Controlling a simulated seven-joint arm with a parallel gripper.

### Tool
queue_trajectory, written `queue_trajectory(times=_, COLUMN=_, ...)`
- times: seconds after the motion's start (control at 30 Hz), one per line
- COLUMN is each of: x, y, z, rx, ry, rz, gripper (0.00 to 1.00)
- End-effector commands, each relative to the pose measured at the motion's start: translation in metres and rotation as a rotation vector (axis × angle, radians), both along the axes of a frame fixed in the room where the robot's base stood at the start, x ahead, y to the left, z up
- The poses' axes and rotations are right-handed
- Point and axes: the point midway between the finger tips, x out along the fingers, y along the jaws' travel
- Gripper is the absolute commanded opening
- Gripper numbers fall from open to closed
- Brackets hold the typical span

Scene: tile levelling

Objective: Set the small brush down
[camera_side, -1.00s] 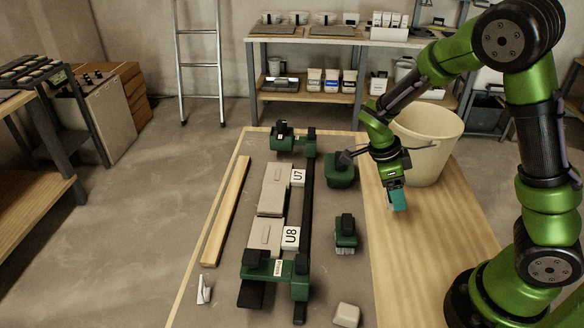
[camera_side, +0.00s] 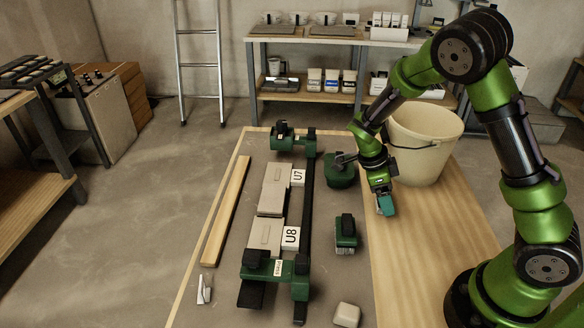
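My gripper (camera_side: 385,204), with a teal end, hangs above the bare wooden strip on the right of the work board. Its fingers are too small to tell open from shut, and I see no brush clearly in it. A small green block with a black handle and pale, bristle-like underside (camera_side: 346,236), possibly the small brush, stands on the grey surface, left of and nearer the camera than my gripper. A larger green tool with a dark handle (camera_side: 341,172) stands farther back, partly beside my arm.
A wooden batten (camera_side: 227,210) lies left. A cream bucket (camera_side: 424,150) stands behind my gripper. A beige block (camera_side: 346,314) is in front.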

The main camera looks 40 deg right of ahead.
Motion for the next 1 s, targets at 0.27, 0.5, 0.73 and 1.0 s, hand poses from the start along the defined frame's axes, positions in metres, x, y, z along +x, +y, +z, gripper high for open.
queue_trajectory(times=0.27, x=0.0, y=0.0, z=0.0, rx=0.0, ry=0.0, rz=0.0, gripper=0.96)
queue_trajectory(times=0.5, x=0.002, y=0.002, z=0.009, rx=0.0, ry=-0.003, rz=0.0, gripper=0.96)
queue_trajectory(times=0.73, x=0.015, y=0.014, z=0.051, rx=0.0, ry=-0.007, rz=0.002, gripper=0.96)
queue_trajectory(times=1.0, x=0.029, y=0.028, z=0.098, rx=0.0, ry=-0.004, rz=0.001, gripper=0.96)
